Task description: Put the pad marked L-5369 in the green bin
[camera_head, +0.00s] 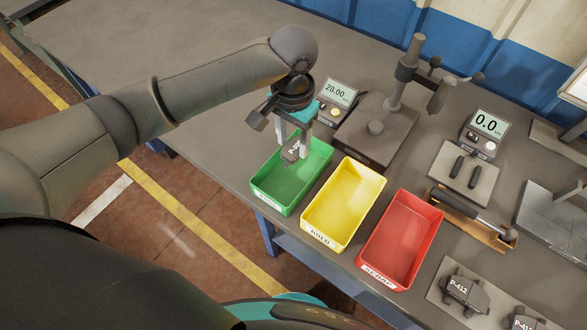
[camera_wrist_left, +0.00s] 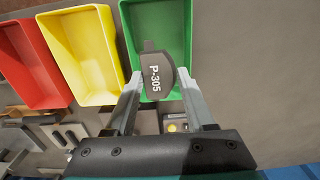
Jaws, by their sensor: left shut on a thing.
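My left gripper (camera_head: 291,150) is shut on a dark grey pad (camera_wrist_left: 154,85), which shows the marking P-305 in the left wrist view. In the head view the pad is small between the fingers, over the green bin (camera_head: 283,203). In the wrist view the green bin (camera_wrist_left: 153,18) lies behind the pad, and its floor looks empty where it shows. No pad in view reads L-5369. Two pads marked P-412, one whole (camera_head: 466,287) and one cut by the edge (camera_head: 525,319), lie at the lower right. My right gripper is not in view.
Right of the green bin stand an empty yellow bin (camera_head: 345,200) and an empty red bin (camera_head: 402,238). Behind them are a stand with a post (camera_head: 378,130), a gauge reading 28.00 (camera_head: 338,95) and a display reading 0.0 (camera_head: 486,125). The back left of the table is clear.

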